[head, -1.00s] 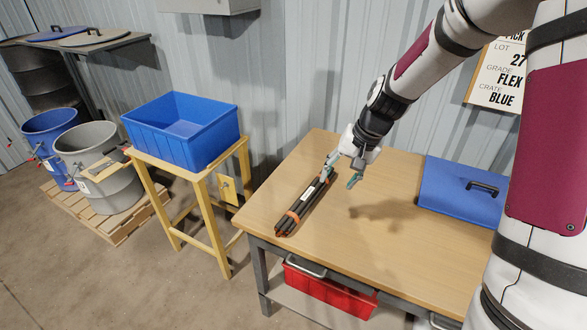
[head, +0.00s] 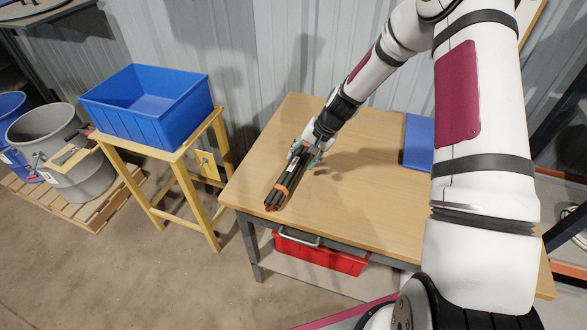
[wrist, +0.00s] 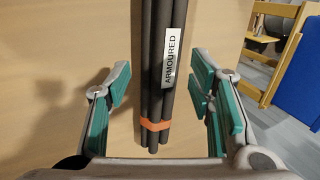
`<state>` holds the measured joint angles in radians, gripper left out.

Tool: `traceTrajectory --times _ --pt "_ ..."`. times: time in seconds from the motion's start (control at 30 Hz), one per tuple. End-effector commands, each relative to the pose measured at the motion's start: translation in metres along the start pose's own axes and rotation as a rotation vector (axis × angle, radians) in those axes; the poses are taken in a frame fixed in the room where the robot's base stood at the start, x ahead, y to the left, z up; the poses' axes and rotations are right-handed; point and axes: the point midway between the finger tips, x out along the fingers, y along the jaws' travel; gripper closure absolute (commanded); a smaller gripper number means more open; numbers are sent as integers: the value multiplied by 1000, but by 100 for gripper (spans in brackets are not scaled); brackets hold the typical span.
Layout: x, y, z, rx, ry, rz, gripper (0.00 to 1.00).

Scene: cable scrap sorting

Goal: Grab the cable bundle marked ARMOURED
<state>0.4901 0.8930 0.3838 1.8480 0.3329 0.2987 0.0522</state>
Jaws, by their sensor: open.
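The cable bundle marked ARMOURED (head: 282,186) lies on the wooden table near its left edge, a sheaf of dark rods with orange bands. In the wrist view the bundle (wrist: 152,75) runs down the middle, with a white ARMOURED label and an orange band near its lower end. My gripper (head: 304,156) is at the bundle's far end in the head view. In the wrist view my gripper (wrist: 166,95) is open, one teal-padded finger on each side of the bundle, with gaps between. Part of the bundle's far end is hidden by my gripper in the head view.
The table (head: 360,205) is mostly bare to the right, with a blue lid (head: 418,142) at its back right. A blue crate (head: 150,108) stands on a yellow stand to the left. A red bin (head: 320,255) sits under the table. A grey drum (head: 45,130) stands farther left.

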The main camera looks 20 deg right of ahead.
Motion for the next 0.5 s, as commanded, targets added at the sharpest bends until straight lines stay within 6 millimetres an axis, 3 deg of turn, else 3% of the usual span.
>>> traceTrajectory --times 0.5 --pt "52 -2 -1 0 0 0 52"
